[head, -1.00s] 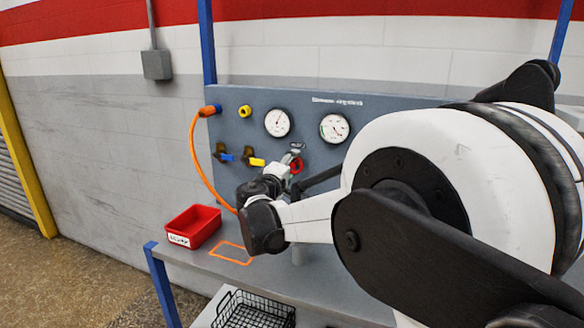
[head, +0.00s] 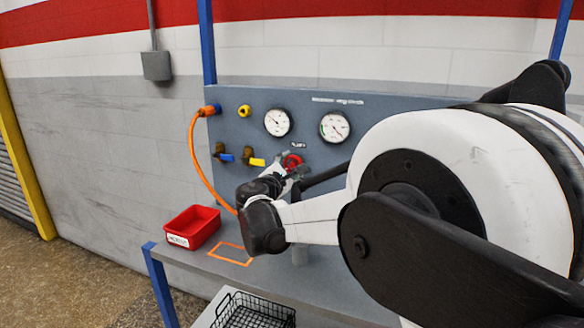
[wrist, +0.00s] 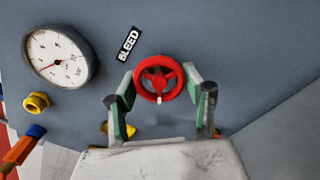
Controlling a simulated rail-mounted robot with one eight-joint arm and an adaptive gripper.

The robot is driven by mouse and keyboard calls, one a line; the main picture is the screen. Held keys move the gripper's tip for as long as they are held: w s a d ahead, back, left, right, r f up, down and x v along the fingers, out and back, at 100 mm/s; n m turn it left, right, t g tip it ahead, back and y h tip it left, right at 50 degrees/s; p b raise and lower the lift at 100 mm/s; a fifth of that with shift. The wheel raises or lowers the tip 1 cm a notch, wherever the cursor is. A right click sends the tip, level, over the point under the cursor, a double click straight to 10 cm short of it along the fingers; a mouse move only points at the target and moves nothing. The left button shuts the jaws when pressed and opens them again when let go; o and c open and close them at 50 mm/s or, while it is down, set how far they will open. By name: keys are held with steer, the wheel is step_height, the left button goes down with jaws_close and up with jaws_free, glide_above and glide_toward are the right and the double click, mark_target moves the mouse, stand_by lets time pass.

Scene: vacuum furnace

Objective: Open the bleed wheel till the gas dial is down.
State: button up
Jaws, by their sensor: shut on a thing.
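The red bleed wheel (wrist: 141,78) sits on the grey panel beside a black BLEED label (wrist: 128,45). My gripper (wrist: 161,80) has one finger on each side of the wheel and is shut on its rim in the wrist view. In the head view the wheel (head: 291,161) shows above and to the right of my gripper (head: 284,174). A white round dial (wrist: 60,56) is close to the label; its needle points lower left in the tilted wrist view. It is the left dial (head: 277,122) in the head view. Its figures are too small to read.
A second dial (head: 334,127) is right of the first. Blue (head: 226,157) and yellow (head: 257,162) handled valves and an orange hose (head: 194,160) are on the panel's left. A red bin (head: 194,227) stands on the bench, with a wire basket (head: 252,312) below.

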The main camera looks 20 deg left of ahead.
steer(key=shift+n, duration=1.5)
steer(key=o, duration=1.2)
steer(key=s, duration=1.2)
steer(key=shift+a, duration=0.15)
steer(key=shift+f, duration=0.1)
